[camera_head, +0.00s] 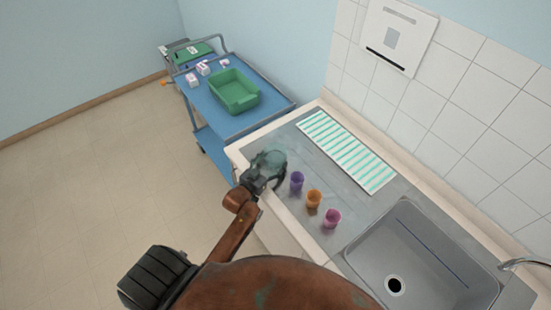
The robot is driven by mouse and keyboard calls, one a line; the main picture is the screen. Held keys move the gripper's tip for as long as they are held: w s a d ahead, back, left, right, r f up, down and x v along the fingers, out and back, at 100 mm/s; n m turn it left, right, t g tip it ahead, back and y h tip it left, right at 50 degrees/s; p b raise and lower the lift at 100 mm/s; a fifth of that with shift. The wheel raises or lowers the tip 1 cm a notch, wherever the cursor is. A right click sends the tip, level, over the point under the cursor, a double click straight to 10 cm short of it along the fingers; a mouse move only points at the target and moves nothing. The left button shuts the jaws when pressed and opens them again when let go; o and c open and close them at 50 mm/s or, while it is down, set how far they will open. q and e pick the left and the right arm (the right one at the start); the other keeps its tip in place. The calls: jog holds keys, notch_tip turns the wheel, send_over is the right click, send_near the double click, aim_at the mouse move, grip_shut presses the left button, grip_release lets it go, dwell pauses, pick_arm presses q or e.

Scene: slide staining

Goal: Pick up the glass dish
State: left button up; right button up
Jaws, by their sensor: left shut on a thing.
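My left gripper (268,176) is over the left end of the metal counter and is shut on the glass dish (270,160). The dish is greenish and see-through and shows just beyond the fingers. The gripper hides part of the dish, and I cannot tell whether it touches the counter. My right gripper is not in view.
Purple (297,181), orange (314,198) and pink (332,217) cups stand in a row right of the gripper. A green-and-white striped mat (346,150) lies behind them. A sink (420,262) is at right. A blue cart (262,116) with a green tray (234,91) stands at back left.

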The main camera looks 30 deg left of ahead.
pick_arm(q)
jog(key=shift+r, duration=0.2)
jog(key=shift+c, duration=0.2)
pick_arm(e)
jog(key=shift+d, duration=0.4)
